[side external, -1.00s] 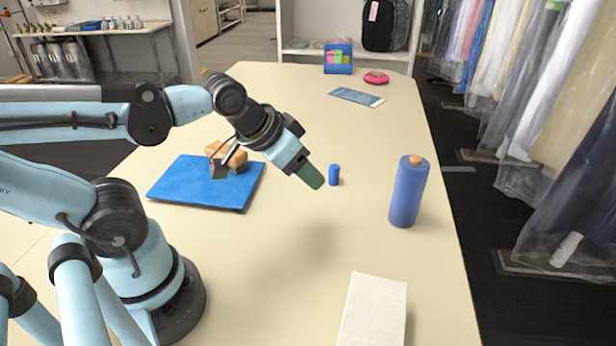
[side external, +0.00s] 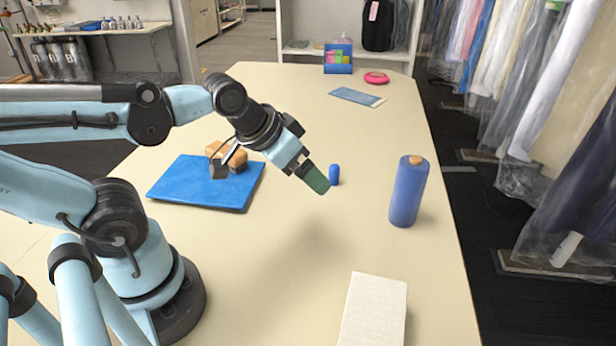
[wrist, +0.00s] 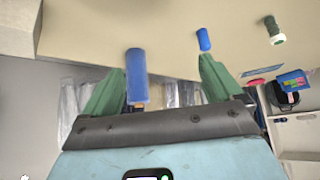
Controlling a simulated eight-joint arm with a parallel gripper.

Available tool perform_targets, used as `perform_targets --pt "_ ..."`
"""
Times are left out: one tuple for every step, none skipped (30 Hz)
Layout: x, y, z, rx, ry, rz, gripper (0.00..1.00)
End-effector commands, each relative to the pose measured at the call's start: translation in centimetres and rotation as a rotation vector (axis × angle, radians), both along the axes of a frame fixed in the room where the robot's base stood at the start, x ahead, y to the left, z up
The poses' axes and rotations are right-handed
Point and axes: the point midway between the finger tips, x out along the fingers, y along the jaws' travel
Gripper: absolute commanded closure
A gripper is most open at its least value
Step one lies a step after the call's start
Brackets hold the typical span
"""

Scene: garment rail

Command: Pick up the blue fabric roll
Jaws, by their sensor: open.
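The blue fabric roll (side external: 409,192) stands upright on the table's right side in the side view, with an orange-tan core showing at its top. In the wrist view the roll (wrist: 137,78) appears between the green fingers, close to the left one. My gripper (side external: 318,180) is in the air to the left of the roll, tilted down towards it and clearly apart from it. In the wrist view my gripper (wrist: 162,68) is open with nothing held between its fingers. In the side view the near finger hides the other.
A small blue cylinder (side external: 334,175) stands behind the gripper tip. A blue mat (side external: 190,185) with an orange-tan block lies left. A white box (side external: 374,312) lies in front. Bagged garments (side external: 575,130) hang right, beyond the table edge. The table around the roll is clear.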

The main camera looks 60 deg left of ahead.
Motion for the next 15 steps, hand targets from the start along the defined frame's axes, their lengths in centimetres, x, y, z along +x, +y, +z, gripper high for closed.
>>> perform_targets --pt "0.0 0.0 0.0 0.000 0.000 0.000 0.08" --pt "0.0 0.0 0.0 0.000 0.000 0.000 0.08" --pt "0.0 0.0 0.0 0.000 0.000 0.000 0.08" --pt "0.1 0.0 0.0 -0.001 -0.001 -0.002 0.08" --pt "0.1 -0.1 0.0 -0.003 -0.004 -0.007 0.08" --pt "0.4 -0.2 -0.1 -0.008 -0.010 -0.016 0.08" --pt "0.7 -0.4 -0.1 -0.014 -0.017 -0.028 0.08" --pt "1.0 -0.6 -0.2 -0.021 -0.026 -0.042 0.08" --pt "1.6 -1.0 -0.3 -0.033 -0.043 -0.069 0.08" --pt "2.1 -1.4 -0.3 -0.043 -0.061 -0.092 0.08" --pt "2.7 -1.7 -0.4 -0.056 -0.081 -0.118 0.08" --pt "3.5 -2.2 -0.4 -0.070 -0.114 -0.153 0.08" --pt "4.1 -2.5 -0.5 -0.082 -0.142 -0.179 0.08" --pt "4.8 -2.9 -0.5 -0.091 -0.172 -0.204 0.08" --pt "5.6 -3.2 -0.4 -0.102 -0.215 -0.235 0.08"
